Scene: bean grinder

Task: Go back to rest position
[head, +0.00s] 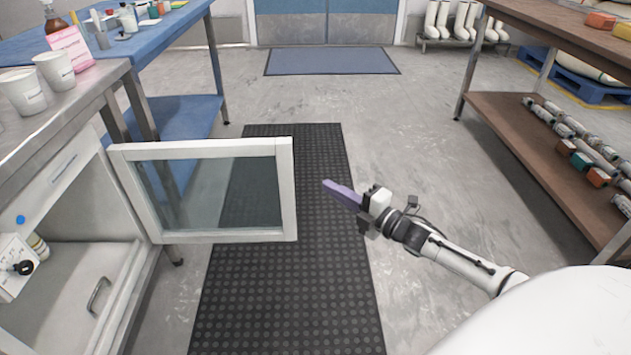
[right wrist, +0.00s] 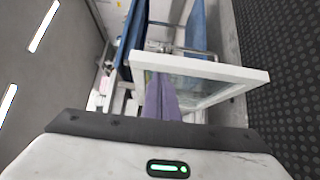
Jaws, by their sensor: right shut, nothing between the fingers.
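My right gripper (head: 343,195) is out in front over the black floor mat, with its purple fingers shut and nothing between them. Its fingers also show in the right wrist view (right wrist: 162,98), in front of the glass door. In the head view the fingertips point left toward the open glass door (head: 290,190) and appear a little apart from its edge. My left gripper is not in view.
The white-framed cabinet (head: 60,190) at the left has its door swung out. Cups (head: 22,92) stand on the metal counter. A black mat (head: 300,310) covers the floor. The floor between is clear.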

